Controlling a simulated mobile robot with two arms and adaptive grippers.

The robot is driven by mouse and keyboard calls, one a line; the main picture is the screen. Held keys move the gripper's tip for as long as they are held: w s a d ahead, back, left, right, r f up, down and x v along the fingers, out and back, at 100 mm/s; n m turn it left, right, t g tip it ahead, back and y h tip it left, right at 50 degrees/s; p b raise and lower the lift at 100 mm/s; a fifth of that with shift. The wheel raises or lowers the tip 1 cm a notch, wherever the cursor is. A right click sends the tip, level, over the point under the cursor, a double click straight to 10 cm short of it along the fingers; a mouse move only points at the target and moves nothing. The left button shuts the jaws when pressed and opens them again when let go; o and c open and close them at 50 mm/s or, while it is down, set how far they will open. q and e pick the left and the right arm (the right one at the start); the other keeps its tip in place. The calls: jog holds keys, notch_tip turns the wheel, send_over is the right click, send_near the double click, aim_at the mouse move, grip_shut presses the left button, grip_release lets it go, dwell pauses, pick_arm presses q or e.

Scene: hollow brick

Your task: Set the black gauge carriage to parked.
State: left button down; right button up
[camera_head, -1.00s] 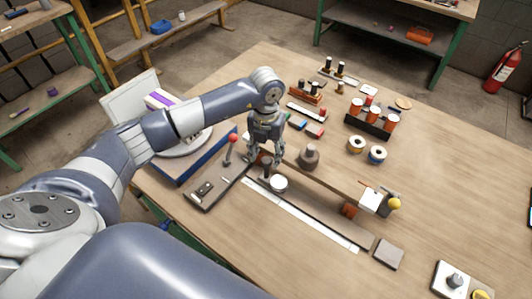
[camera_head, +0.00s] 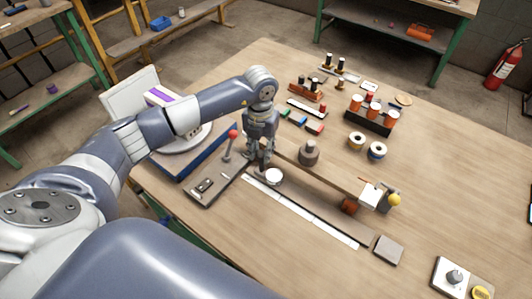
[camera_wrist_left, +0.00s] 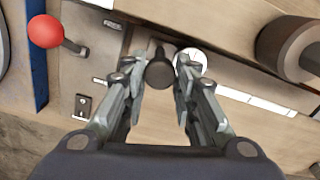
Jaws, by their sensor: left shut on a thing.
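The black gauge carriage shows as a dark round knob (camera_wrist_left: 160,70) between my left fingers in the left wrist view, with a white round dial (camera_wrist_left: 192,60) beside it. In the head view the dial (camera_head: 273,177) sits near the left end of a long rail with a white scale strip (camera_head: 310,215). My left gripper (camera_head: 258,165) points down at that end, shut on the carriage's knob; its fingers mostly hide the knob in the head view. My right gripper is not in view.
A red-knobbed lever (camera_head: 233,134) stands just left of the gripper, by a dark plate (camera_head: 205,186). A grey-brown cylinder (camera_head: 308,153) stands right of the rail. A grey block (camera_head: 388,250) lies at the rail's far right end.

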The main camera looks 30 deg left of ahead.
pick_arm(q)
jog(key=a, duration=0.2)
jog(key=shift+w+a+r, duration=0.1)
jog(key=shift+w+a, duration=0.1)
jog(key=shift+a, duration=0.2)
jog(key=c, duration=1.3)
grip_release()
jog(key=shift+a, duration=0.1)
notch_tip(320, 180, up, 12)
jog(key=shift+f, duration=0.1)
